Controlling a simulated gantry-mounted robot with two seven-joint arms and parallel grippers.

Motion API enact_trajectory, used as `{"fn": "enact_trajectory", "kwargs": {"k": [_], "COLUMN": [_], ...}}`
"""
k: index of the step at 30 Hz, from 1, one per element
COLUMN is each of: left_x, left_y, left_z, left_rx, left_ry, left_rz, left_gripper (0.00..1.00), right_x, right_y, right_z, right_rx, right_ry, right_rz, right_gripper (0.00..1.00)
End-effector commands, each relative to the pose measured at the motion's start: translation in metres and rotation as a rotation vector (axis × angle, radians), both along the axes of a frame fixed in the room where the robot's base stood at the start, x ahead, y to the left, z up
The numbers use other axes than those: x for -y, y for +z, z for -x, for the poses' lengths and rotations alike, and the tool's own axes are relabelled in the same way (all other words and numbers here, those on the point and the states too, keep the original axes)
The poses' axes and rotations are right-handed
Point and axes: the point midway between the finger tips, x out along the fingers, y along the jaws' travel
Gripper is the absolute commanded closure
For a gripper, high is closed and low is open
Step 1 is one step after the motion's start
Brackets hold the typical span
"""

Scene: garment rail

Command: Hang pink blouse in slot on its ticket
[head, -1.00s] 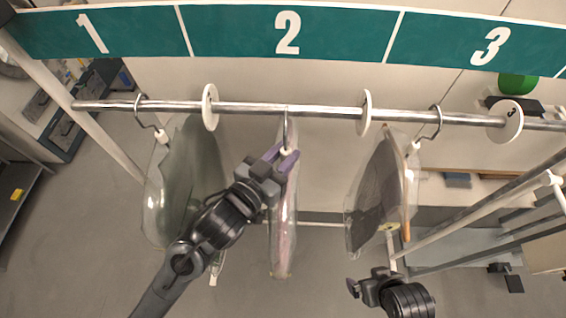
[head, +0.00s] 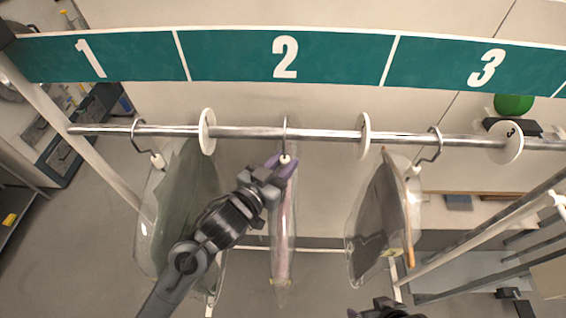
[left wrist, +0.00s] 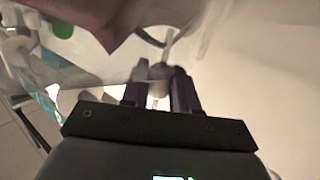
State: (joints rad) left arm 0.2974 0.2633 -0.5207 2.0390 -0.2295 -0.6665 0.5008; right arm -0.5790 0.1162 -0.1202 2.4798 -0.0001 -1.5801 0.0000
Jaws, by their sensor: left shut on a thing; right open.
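The pink blouse (head: 283,235) hangs edge-on in a clear bag on the rail (head: 260,132), under the number 2 on the sign. Its hook (head: 285,135) is at the rail, between two white divider discs. My left gripper (head: 287,168) is shut on the hanger's neck just below the hook. In the left wrist view the fingers (left wrist: 161,88) close around the neck, with pink cloth (left wrist: 95,18) beyond them. I cannot read any ticket on the blouse. My right gripper (head: 368,310) is open and empty at the bottom edge, mostly cut off.
White discs (head: 207,130) and (head: 363,135) flank the blouse. A numbered disc (head: 505,143) is further right. The rail on both sides of the blouse's hook is bare.

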Motion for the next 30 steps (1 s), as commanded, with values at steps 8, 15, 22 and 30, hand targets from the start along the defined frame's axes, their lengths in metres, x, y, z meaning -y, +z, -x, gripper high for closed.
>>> {"fn": "enact_trajectory", "kwargs": {"k": [8, 15, 22, 30], "left_x": [0.0001, 0.0, 0.0001, -0.001], "left_y": [-0.0031, -0.003, -0.0033, -0.0045], "left_z": [0.0001, 0.0001, 0.0001, 0.0015], "left_rx": [0.002, 0.001, 0.001, -0.001], "left_ry": [0.0, 0.0, 0.0, 0.0], "left_rz": [0.001, 0.001, 0.001, -0.001], "left_gripper": [1.0, 0.67, 0.42, 0.42], "right_x": [0.0002, 0.0013, 0.0018, 0.0016], "right_y": [-0.0023, -0.0022, -0.0024, -0.0032], "right_z": [0.0002, 0.0003, 0.0005, 0.0006], "right_rx": [-0.001, 0.0, -0.001, -0.001], "right_ry": [0.001, 0.004, 0.005, 0.004], "right_rz": [0.001, 0.005, 0.007, 0.007], "right_gripper": [0.0, 0.0, 0.0, 0.0]}}
